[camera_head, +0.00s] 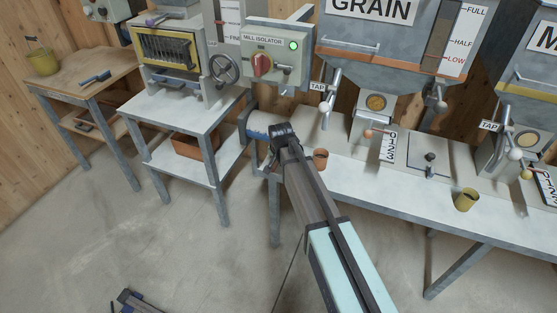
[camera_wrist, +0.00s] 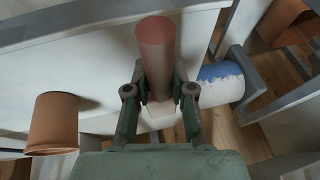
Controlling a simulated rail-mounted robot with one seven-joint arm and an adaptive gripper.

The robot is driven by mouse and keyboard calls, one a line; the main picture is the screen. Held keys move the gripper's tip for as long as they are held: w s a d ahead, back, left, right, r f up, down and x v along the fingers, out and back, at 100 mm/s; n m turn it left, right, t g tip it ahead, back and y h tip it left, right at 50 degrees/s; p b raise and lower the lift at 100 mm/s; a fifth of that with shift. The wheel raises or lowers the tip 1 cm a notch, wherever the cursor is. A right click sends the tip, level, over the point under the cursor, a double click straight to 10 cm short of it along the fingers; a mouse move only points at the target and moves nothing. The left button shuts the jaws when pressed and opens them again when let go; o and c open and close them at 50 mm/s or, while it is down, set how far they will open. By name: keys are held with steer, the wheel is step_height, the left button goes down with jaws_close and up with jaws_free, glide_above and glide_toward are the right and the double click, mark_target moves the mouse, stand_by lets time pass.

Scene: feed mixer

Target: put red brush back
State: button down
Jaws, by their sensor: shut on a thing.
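The red brush shows in the wrist view as a red cylinder (camera_wrist: 157,48) with a pale block-like end below it. My gripper (camera_wrist: 159,80) is shut on it, one finger on each side. In the head view my gripper (camera_head: 283,130) is at the left end of the long grain bench, and the brush is hidden there. A cylinder (camera_wrist: 222,80), blue and white, lies just right of my gripper in the wrist view. It also shows left of my gripper in the head view (camera_head: 259,120).
An orange-brown cup (camera_head: 320,159) stands on the long bench (camera_head: 390,205); it is at left in the wrist view (camera_wrist: 54,122). A yellow cup (camera_head: 466,200) stands farther right. The mill table (camera_head: 180,108) is to the left, with an orange bin (camera_head: 192,146) on its lower shelf.

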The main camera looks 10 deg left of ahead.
steer(key=shift+f, duration=0.15)
steer(key=c, duration=1)
jaws_free()
steer(key=b+v, duration=0.1)
steer(key=v, duration=1.1)
steer(key=shift+b, duration=0.35)
